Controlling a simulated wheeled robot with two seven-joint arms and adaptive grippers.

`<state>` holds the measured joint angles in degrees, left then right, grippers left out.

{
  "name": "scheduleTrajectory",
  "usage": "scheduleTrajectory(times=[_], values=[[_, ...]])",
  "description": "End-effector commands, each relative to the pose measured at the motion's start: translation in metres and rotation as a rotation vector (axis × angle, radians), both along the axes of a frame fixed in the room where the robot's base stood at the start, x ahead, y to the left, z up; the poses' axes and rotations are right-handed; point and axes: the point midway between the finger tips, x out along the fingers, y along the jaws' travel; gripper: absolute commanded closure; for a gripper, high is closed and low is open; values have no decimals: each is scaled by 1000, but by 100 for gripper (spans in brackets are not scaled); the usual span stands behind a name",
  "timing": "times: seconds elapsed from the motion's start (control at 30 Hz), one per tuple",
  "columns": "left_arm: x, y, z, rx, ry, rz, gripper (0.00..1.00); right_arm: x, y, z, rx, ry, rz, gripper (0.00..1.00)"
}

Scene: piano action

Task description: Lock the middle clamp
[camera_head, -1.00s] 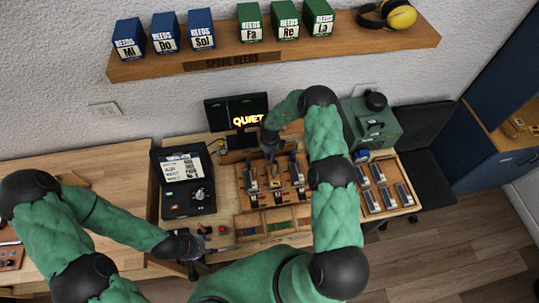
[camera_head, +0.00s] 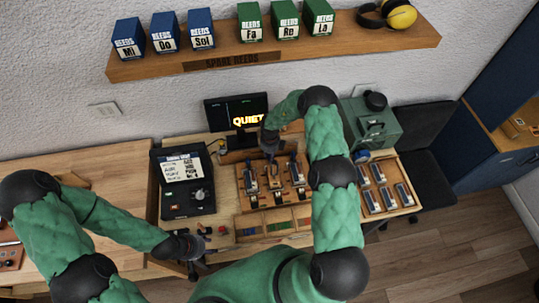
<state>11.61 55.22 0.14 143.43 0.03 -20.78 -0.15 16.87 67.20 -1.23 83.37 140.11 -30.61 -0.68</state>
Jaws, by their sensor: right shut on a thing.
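The wooden clamp fixture (camera_head: 243,203) stands on the workbench with several clamps in a row. The middle clamp (camera_head: 274,180) is in the centre of the fixture, between a left clamp (camera_head: 250,180) and a right clamp (camera_head: 295,172). My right gripper (camera_head: 271,157) reaches down over the back of the middle clamp and is shut on it, seemingly on its lever. The exact contact is too small to make out. My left gripper (camera_head: 193,268) hangs at the bench's front edge, away from the fixture. Its fingers are too dark and small to read.
A black case (camera_head: 184,205) with a labelled lid stands left of the fixture. A tray (camera_head: 372,206) of metal blocks lies to the right, with a green box (camera_head: 372,127) behind. A monitor (camera_head: 236,109) stands at the back. A compartment strip (camera_head: 250,230) lies in front.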

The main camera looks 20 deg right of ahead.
Motion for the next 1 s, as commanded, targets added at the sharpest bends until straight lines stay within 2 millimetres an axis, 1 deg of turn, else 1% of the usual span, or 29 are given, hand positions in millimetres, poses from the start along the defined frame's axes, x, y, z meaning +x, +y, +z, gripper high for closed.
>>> scheduleTrajectory(times=[0.03,0.43,0.47,0.5,0.53,0.87,1.0], values=[[0,0,0,0,0,0,60,-5,-4,-2,-3,14,-4,100],[0,0,0,0,0,0,60,-5,-4,-2,-3,14,-11,100],[0,0,0,0,0,0,60,-5,-4,-2,-3,14,-11,71],[0,0,0,0,0,0,60,-5,-3,-2,-3,14,-11,60],[0,0,0,0,0,0,60,-5,-3,-2,-3,14,-11,54],[0,0,0,0,0,0,60,-2,-1,0,-1,6,-9,54],[0,0,0,0,0,0,60,-1,-2,11,-1,4,-9,54]])
